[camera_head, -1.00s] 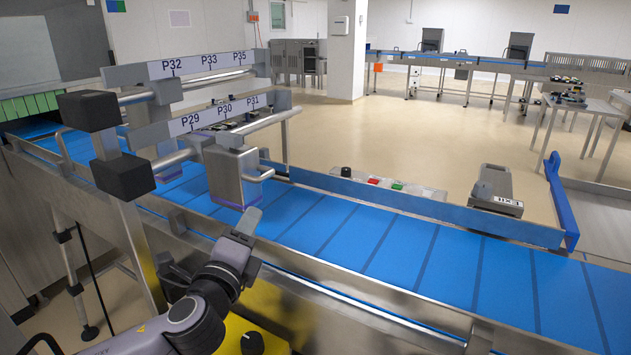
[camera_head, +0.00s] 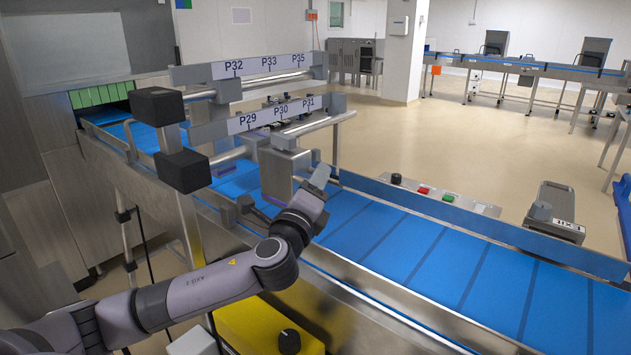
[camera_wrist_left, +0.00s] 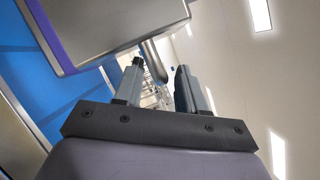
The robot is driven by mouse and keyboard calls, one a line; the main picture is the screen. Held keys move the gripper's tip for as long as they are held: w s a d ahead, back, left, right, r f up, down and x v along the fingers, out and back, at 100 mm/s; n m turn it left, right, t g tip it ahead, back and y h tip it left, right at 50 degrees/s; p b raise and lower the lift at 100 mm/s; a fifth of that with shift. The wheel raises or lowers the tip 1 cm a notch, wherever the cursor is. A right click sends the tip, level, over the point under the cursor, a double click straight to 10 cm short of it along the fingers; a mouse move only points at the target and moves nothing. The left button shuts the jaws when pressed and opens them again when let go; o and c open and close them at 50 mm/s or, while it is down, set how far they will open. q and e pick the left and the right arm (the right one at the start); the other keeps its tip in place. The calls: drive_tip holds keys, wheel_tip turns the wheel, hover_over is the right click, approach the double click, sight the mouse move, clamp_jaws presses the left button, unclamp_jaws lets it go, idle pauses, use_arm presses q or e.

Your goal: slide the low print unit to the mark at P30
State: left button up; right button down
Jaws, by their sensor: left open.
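The low print unit (camera_head: 282,174) is a grey box hanging from the lower rail (camera_head: 325,124) over the blue belt. In the head view it appears just below the P30 mark (camera_head: 281,111); its exact alignment with the mark is hard to tell. My left gripper (camera_head: 318,180) is beside the unit's right side, above the belt. In the left wrist view, the unit (camera_wrist_left: 105,25) with its purple lower edge fills the upper left. My open fingers (camera_wrist_left: 160,88) point toward a grey rod-like handle (camera_wrist_left: 154,62), which shows between and beyond the fingertips. My right gripper is out of view.
An upper rail carries P32, P33 and P35 labels (camera_head: 268,66). Dark blocks (camera_head: 182,171) stand at the rails' near end. A yellow box with a black knob (camera_head: 289,341) is below my arm. The belt (camera_head: 430,258) is clear to the right.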

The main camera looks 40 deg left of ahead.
use_arm(q)
clamp_jaws()
drive_tip(key=w+b, duration=0.2)
drive_tip(key=w, duration=0.8)
drive_tip(key=shift+d+r, duration=0.15)
drive_tip(key=shift+d, duration=0.15)
unclamp_jaws()
drive_tip(key=shift+s+d, duration=0.1)
